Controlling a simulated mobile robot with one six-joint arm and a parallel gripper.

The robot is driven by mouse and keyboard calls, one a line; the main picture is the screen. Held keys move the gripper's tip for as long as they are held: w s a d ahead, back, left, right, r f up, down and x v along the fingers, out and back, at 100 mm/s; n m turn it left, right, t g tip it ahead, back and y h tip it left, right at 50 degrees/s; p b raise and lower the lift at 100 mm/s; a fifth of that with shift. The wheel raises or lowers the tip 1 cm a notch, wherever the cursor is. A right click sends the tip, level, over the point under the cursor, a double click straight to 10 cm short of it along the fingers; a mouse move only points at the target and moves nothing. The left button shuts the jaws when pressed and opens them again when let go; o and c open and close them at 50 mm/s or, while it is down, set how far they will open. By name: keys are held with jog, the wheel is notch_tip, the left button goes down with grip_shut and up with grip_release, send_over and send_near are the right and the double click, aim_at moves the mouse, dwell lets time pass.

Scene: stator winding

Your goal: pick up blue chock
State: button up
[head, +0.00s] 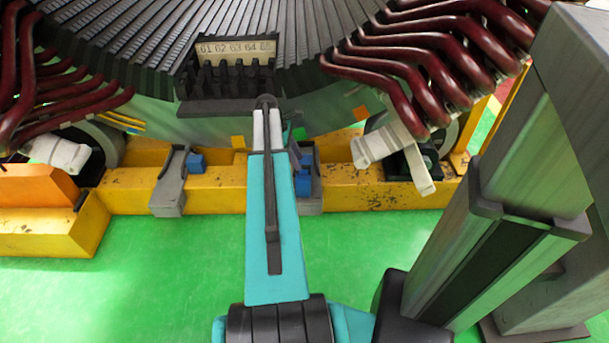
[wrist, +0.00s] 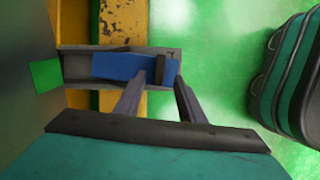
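A blue chock (head: 302,183) sits in a grey bracket (head: 309,206) on the yellow beam, partly hidden behind my gripper. My gripper (head: 267,117) points at the stator, left of the right-hand chock in the head view. In the wrist view, a blue chock (wrist: 118,67) lies in its grey bracket just beyond my fingertips. My fingers stand apart with its right end showing between and behind them. I cannot tell whether they touch it.
The yellow beam (head: 225,187) runs along the front of the stator (head: 130,40). A block numbered 61 to 65 (head: 236,50) is above my gripper. Dark red winding bars (head: 430,60) hang at both sides.

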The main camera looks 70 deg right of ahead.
aim_at(305, 168)
jog(key=shift+b+x, duration=0.9)
jog(key=shift+x, duration=1.35)
jog(key=shift+s+d, duration=0.1)
jog(key=shift+s, duration=0.05)
jog(key=shift+r, duration=0.1)
grip_shut()
